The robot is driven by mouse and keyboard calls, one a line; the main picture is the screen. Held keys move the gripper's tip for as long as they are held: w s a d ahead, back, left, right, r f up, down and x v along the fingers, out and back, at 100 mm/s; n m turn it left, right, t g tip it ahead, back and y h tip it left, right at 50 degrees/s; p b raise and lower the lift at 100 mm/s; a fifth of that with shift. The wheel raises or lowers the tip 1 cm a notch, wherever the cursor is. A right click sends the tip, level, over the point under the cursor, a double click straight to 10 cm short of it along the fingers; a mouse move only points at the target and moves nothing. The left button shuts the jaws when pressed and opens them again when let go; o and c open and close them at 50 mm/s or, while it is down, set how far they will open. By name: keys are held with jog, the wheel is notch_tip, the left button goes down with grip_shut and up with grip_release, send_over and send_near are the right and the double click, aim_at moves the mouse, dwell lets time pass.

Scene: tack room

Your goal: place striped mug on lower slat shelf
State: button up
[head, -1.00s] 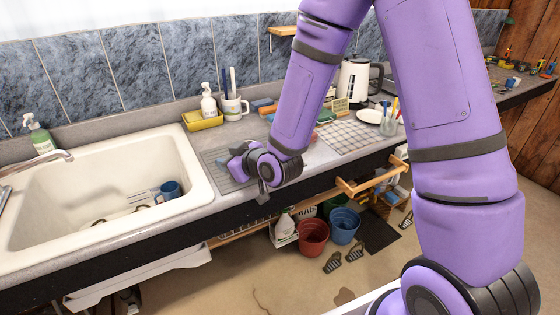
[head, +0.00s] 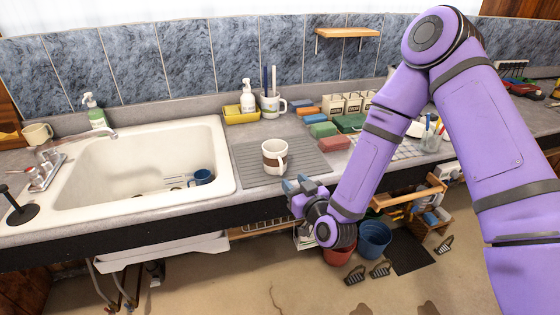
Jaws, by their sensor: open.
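A white mug with a broad brown band (head: 281,168), which looks like the striped mug, stands upright on the grey ribbed drain mat (head: 245,165) right of the sink. My gripper (head: 297,184) is open and empty at the counter's front edge, just right of and nearer than the mug, apart from it. A wooden slat shelf (head: 262,229) shows in part under the counter, below the mat; my arm and the counter hide much of it.
A sink (head: 120,165) holding a blue mug (head: 203,177) lies left. A mug with brushes (head: 271,106), a yellow tray (head: 241,115) and coloured blocks (head: 323,130) stand behind. A blue bucket (head: 374,240) is on the floor. A small wall shelf (head: 347,33) is above.

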aim_at(282, 171)
jog(key=shift+f+x, duration=0.15)
jog(key=shift+x, duration=1.8)
jog(key=shift+f+x, duration=0.15)
jog(key=shift+x, duration=1.85)
jog(key=shift+c, duration=0.2)
grip_shut()
